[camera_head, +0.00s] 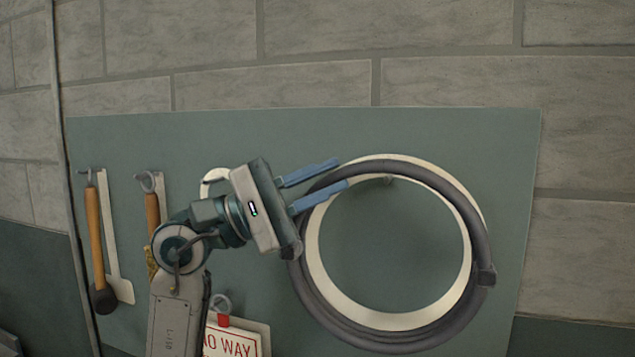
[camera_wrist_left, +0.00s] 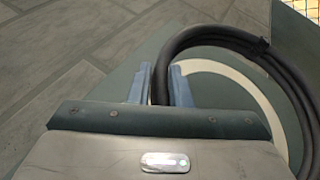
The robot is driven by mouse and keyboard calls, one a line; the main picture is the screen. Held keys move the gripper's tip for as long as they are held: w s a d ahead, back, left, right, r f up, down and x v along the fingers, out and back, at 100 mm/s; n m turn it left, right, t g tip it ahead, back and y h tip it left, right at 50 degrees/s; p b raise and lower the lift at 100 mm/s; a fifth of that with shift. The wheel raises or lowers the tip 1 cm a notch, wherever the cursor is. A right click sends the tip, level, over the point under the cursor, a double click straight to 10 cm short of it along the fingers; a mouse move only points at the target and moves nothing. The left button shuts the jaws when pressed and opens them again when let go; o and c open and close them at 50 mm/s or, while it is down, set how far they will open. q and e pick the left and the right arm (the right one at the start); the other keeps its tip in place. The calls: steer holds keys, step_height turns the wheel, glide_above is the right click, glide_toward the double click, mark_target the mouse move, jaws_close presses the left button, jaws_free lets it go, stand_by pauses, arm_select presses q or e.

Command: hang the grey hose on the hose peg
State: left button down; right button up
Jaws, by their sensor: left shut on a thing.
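The grey hose (camera_head: 481,235) is a dark coil in front of a green board, its loop upright. In the head view my left gripper (camera_head: 339,174) has its blue fingers shut on the hose's upper left part. The left wrist view shows the hose (camera_wrist_left: 284,68) passing between the fingers (camera_wrist_left: 160,85). The hose peg (camera_head: 388,180) shows as a small stub just under the top inside edge of the loop. I cannot tell whether the hose touches it. A cream ring-shaped outline (camera_head: 318,262) on the board lies behind the hose, partly covered by it.
A hammer (camera_head: 96,235) hangs at the board's left, with another wooden-handled tool (camera_head: 152,213) beside it. A sign reading "NO WAY" (camera_head: 233,343) hangs low, partly behind my left arm. The board (camera_head: 508,140) is bare to the right of the hose.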

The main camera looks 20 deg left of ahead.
arm_select(q)
steer(key=shift+w, duration=0.75)
steer(key=shift+w+f+b, duration=0.1)
steer(key=shift+w+b, duration=0.25)
steer(key=shift+w, duration=0.55)
steer(key=shift+b, duration=0.4)
stand_by(0.4)
steer(key=shift+w+f+b, duration=0.25)
steer(key=shift+w+b, duration=0.2)
